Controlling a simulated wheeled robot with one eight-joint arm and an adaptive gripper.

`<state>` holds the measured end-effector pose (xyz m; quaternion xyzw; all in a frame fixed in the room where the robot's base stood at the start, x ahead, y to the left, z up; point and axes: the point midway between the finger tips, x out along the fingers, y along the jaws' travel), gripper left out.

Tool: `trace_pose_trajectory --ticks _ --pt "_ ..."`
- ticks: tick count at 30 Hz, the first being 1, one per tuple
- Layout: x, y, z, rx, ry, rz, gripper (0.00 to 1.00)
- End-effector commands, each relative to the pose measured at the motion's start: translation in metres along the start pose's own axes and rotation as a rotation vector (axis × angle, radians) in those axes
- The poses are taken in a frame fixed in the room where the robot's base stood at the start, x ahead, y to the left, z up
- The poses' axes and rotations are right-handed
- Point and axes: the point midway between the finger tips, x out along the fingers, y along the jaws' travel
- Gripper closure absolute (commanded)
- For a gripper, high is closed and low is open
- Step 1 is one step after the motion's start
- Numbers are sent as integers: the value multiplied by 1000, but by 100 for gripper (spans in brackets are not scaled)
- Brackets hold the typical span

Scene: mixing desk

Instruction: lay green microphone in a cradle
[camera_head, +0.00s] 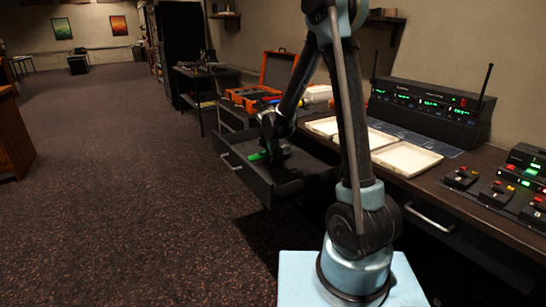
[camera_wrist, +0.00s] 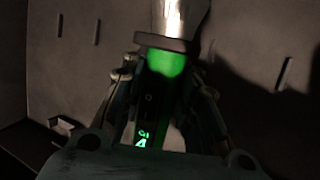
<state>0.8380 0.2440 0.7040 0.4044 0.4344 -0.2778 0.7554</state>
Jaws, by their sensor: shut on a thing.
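The green microphone (camera_wrist: 166,62) has a glowing green band, a silvery head and a dark body with a lit green 4. My gripper (camera_wrist: 160,92) is shut on its body, one finger on each side. In the head view my gripper (camera_head: 273,148) is in the open drawer (camera_head: 246,178), and a bit of the microphone's green (camera_head: 256,156) shows beside it. I cannot tell whether the microphone touches the drawer floor. I cannot make out a cradle for certain.
Small units with red buttons (camera_head: 497,193) stand at the right. An open orange case (camera_head: 279,70) stands behind the drawer. Carpet at left is clear.

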Motion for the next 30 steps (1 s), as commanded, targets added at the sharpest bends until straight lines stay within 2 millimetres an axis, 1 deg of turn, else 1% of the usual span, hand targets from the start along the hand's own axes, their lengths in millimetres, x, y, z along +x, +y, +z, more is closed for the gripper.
trace_pose_trajectory --ticks 16,17,18,20,28,29,30 --pt "6 -2 -2 0 1 1 100" --pt "6 -2 -2 0 1 1 68" --pt "5 -2 -2 0 1 1 59" --pt "5 -2 -2 0 1 0 46" --pt "5 -2 -2 0 0 0 46" --pt "5 -2 -2 0 1 0 44" --pt "5 -2 -2 0 1 0 35"
